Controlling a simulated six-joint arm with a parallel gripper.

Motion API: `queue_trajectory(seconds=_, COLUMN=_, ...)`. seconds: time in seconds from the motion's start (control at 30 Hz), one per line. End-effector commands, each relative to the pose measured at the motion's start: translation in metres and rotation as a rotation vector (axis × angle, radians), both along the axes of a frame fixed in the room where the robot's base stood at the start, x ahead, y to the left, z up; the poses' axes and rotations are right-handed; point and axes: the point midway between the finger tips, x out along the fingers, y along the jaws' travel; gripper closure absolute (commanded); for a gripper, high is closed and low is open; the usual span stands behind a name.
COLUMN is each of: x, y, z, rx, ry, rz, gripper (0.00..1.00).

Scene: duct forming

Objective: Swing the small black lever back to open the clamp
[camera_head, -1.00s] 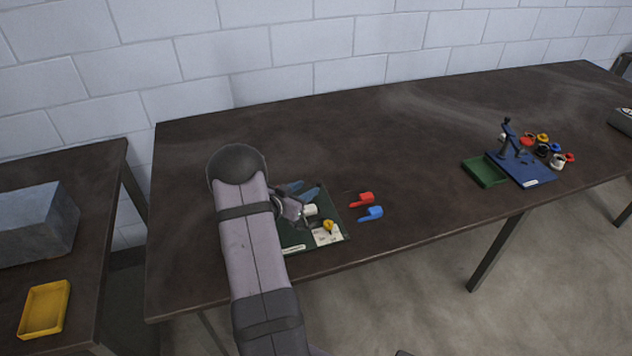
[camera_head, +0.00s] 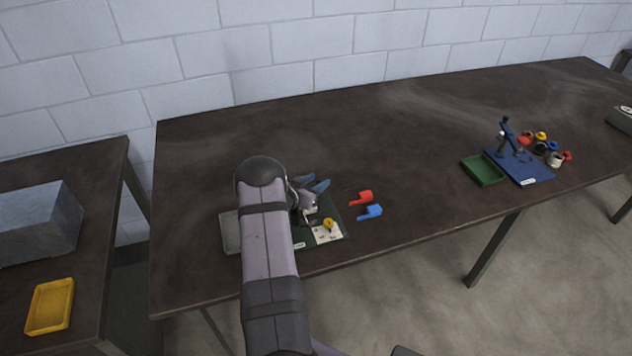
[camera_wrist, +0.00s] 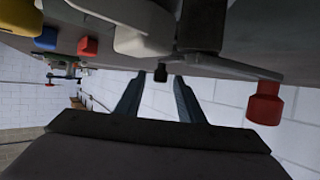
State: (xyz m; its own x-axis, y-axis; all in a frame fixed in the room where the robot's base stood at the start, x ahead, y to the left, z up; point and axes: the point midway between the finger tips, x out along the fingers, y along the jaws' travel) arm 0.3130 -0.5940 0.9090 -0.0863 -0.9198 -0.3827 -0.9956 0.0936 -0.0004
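My gripper (camera_head: 313,183) is over the back of the green board (camera_head: 329,241), with its blue-grey fingers apart. In the wrist view my gripper (camera_wrist: 160,75) is also open, and a small black piece (camera_wrist: 160,72), apparently the lever's end, shows between the fingertips. I cannot tell whether they touch it. The clamp appears as a dark block (camera_wrist: 203,25) with a thin metal arm and a red knob (camera_wrist: 265,103) at right. A pale rounded part (camera_wrist: 145,40) is beside the block. In the head view my arm hides most of the clamp.
A red piece (camera_head: 361,198) and a blue piece (camera_head: 370,212) lie right of the board. A grey tray (camera_head: 230,232) is left of it, partly behind my arm. A green tray (camera_head: 484,170) and blue board (camera_head: 526,168) stand far right. The table between is clear.

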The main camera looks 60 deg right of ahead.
Motion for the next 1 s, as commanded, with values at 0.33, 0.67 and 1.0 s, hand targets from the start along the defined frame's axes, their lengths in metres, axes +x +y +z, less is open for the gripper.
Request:
queue_trajectory(seconds=0.33, x=-0.0001, y=0.0002, z=0.0, rx=0.0, ry=0.0, rz=0.0, gripper=1.0)
queue_trajectory(seconds=0.67, x=0.0003, y=-0.0005, z=-0.001, rx=0.0, ry=0.001, rz=0.031, gripper=1.0)
queue_trajectory(seconds=1.0, x=0.0035, y=-0.004, z=-0.0038, rx=-0.001, ry=0.001, rz=0.201, gripper=1.0)
